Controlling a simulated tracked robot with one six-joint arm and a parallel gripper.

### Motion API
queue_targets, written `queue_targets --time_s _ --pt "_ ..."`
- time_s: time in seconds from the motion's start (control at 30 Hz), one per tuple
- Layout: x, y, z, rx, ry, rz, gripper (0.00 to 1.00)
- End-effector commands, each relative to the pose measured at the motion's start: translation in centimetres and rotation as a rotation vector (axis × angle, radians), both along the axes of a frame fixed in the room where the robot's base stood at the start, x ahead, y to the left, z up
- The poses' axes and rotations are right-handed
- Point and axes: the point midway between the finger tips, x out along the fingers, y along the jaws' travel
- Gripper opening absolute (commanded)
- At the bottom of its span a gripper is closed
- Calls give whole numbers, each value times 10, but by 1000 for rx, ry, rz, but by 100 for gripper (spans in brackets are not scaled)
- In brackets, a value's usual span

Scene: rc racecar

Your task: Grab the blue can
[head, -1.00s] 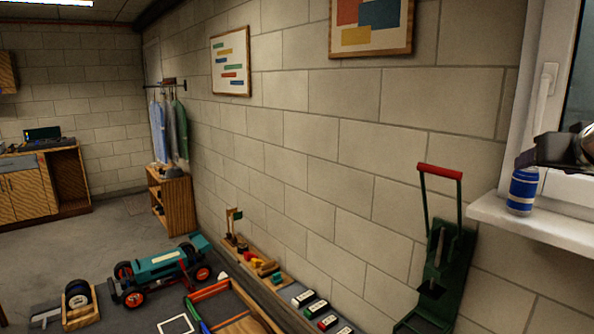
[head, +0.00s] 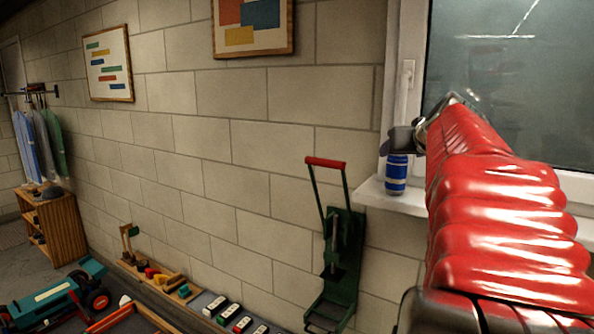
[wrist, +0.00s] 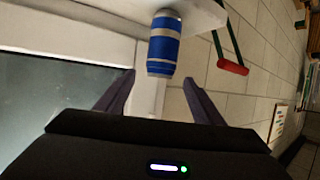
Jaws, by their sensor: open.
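The blue can (head: 396,175), with white bands, stands upright on the white windowsill (head: 411,201) at its left end. In the wrist view the can (wrist: 164,44) shows beyond the fingers, in line with the gap between them. My gripper (wrist: 160,97) is open, with two dark fingers spread apart and nothing between them. In the head view my gripper (head: 404,139) is beside the top of the can, and my red arm covers much of the sill and window. I cannot tell from the head view how near the fingers are to the can.
The window (head: 520,75) and its frame are behind the sill. A low shelf with toys (head: 165,281) and a teal toy car (head: 45,305) are further left on the floor.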

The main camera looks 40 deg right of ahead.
Motion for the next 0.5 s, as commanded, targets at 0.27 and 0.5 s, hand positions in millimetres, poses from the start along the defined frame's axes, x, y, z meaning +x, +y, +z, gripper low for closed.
queue_targets --time_s 0.27,0.5 --pt "20 -15 -10 0 0 1 62" --pt "20 -16 -10 0 0 0 62"
